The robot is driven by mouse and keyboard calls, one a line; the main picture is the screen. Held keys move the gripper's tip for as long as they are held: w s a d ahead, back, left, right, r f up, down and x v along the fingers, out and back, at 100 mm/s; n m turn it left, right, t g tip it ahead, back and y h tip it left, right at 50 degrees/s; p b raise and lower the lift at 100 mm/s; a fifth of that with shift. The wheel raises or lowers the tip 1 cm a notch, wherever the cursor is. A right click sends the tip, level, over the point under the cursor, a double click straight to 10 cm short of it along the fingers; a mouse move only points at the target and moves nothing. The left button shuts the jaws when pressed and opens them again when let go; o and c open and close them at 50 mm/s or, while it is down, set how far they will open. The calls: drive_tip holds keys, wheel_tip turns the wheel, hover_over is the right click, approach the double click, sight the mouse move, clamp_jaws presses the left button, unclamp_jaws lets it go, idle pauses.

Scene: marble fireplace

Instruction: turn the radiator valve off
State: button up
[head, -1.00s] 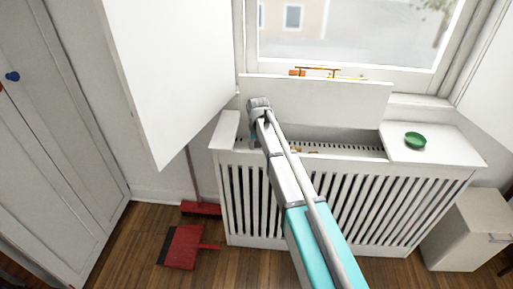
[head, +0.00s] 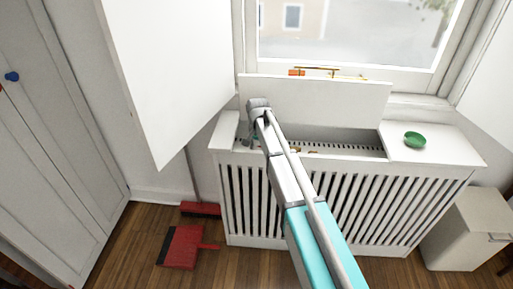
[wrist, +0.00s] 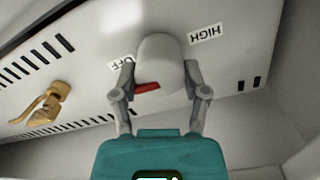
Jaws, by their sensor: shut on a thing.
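The radiator valve knob (wrist: 160,62) is a pale rounded knob with a red mark on its side, in the upper middle of the wrist view. A label reading HIGH (wrist: 205,34) is to its right. Another label (wrist: 122,62), partly hidden by the knob and finger and ending in FF, is to its left. The red mark sits low on the knob's left side, near the left finger. My gripper (wrist: 160,80) is shut on the knob, one finger on each side. In the head view the arm reaches into the left end of the open radiator cover (head: 440,165); the knob is hidden there.
The cover's lid (head: 315,103) stands raised against the window. A green bowl (head: 414,139) sits on the cover's right top. A brass fitting (wrist: 45,102) is left of the knob. A white open panel (head: 180,75) hangs at left; a red dustpan (head: 181,246) lies below.

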sight(257, 146)
drive_tip(key=shift+s, duration=0.2)
drive_tip(key=o, duration=1.1)
drive_tip(key=shift+o, duration=0.2)
drive_tip(key=shift+w, duration=0.1)
drive_tip(key=shift+r, duration=0.15)
wheel_tip(257, 146, up, 13)
drive_tip(key=n+p, duration=0.8)
drive_tip(key=p, duration=0.5)
drive_tip(key=shift+f, duration=0.3)
